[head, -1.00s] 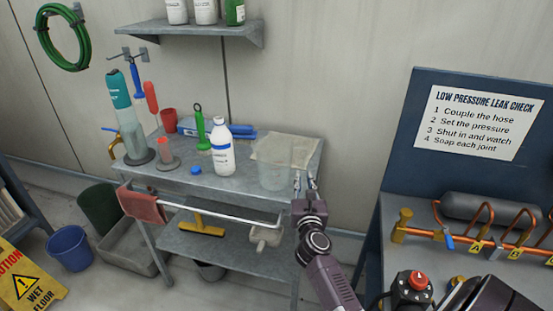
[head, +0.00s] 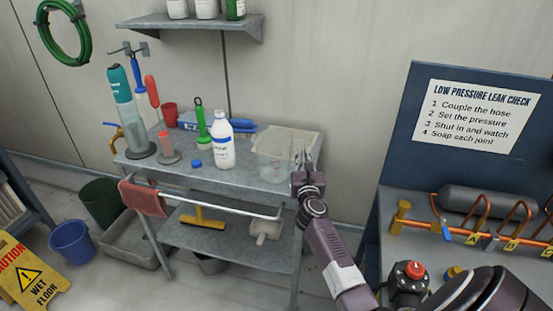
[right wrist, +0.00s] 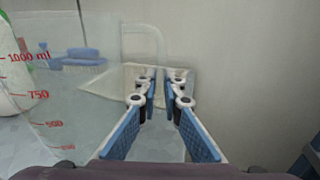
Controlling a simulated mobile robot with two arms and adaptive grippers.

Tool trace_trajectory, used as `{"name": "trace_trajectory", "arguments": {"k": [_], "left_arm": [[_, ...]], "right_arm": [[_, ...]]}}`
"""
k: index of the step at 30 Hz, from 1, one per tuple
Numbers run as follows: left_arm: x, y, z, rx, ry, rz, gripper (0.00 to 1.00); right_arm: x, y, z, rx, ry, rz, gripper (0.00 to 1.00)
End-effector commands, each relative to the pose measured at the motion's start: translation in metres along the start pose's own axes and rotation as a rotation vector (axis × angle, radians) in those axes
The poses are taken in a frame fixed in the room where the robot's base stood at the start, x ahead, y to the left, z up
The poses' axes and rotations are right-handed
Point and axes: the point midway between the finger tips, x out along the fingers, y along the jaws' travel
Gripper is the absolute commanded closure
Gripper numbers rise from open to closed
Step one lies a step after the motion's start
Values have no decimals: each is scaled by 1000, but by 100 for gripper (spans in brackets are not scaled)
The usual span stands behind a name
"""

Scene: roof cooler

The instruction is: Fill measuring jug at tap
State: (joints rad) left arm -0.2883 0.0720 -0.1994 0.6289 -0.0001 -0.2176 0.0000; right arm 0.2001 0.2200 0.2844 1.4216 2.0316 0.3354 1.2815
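The clear measuring jug (head: 272,163) stands on the grey metal bench near its right end. Its red scale marks and wall (right wrist: 62,100) show at the left of the right wrist view, with the translucent handle (right wrist: 143,42) ahead. My right gripper (head: 304,158) is at the jug's right side. In the right wrist view its blue-padded fingers (right wrist: 161,80) are apart, with a gap between the tips; I cannot tell whether the handle lies between them. A brass tap (head: 113,131) with a blue lever is at the bench's left end. My left gripper is not in view.
On the bench (head: 250,182) are a white bottle (head: 222,145), a blue cap (head: 196,163), a green brush (head: 202,125), a red cup (head: 169,114) and a teal-topped cylinder (head: 125,100). A red cloth (head: 143,198) hangs on the front rail. A blue workbench (head: 400,160) stands to the right.

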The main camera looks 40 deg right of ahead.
Motion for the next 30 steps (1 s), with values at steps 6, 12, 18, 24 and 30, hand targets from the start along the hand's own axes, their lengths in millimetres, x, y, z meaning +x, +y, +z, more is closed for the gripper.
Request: {"name": "trace_trajectory", "arguments": {"k": [6,12,18,24,30], "left_arm": [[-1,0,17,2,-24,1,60],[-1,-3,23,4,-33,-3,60],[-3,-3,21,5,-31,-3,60],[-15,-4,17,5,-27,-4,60],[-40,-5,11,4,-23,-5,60]], "right_arm": [[0,0,0,0,0,0,100],[0,0,1,1,-1,0,100],[0,0,4,1,-2,0,100],[0,1,24,1,-4,-1,100],[0,3,70,0,-6,2,100]]}}
